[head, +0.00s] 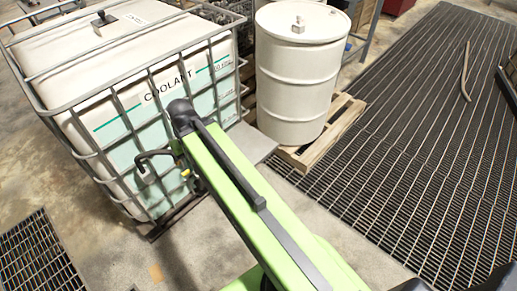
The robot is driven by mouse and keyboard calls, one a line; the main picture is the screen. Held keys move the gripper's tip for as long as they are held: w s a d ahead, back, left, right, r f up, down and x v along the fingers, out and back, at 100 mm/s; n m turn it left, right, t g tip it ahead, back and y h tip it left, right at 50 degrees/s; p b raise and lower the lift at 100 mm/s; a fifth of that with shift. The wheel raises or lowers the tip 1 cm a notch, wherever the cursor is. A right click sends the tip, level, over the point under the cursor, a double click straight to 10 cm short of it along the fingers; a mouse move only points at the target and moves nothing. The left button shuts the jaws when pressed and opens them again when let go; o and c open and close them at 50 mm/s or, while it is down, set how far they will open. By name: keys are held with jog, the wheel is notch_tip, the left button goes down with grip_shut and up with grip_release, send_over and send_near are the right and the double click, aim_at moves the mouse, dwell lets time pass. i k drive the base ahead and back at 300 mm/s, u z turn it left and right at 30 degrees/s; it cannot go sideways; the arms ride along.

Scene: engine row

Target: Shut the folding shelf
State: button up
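A flat grey plate (252,143) juts out level at the right side of the caged coolant tank, low beside the drum's pallet. It may be the folding shelf, standing open. My green arm covers its left part, so its hinge and supports are hidden. My arm reaches up from the bottom of the head view, in front of the tank. Dark curved parts (152,160) at the arm's far end seem to belong to my gripper or its cable. The fingers cannot be made out, and I see nothing held.
The white coolant tank (112,168) in its metal cage stands close behind my arm. A cream drum (298,85) stands on a wooden pallet (342,118) to the right.

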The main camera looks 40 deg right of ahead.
aim_at(256, 146)
jog(key=u, duration=0.05)
jog(key=i, duration=0.9)
jog(key=u, duration=0.35)
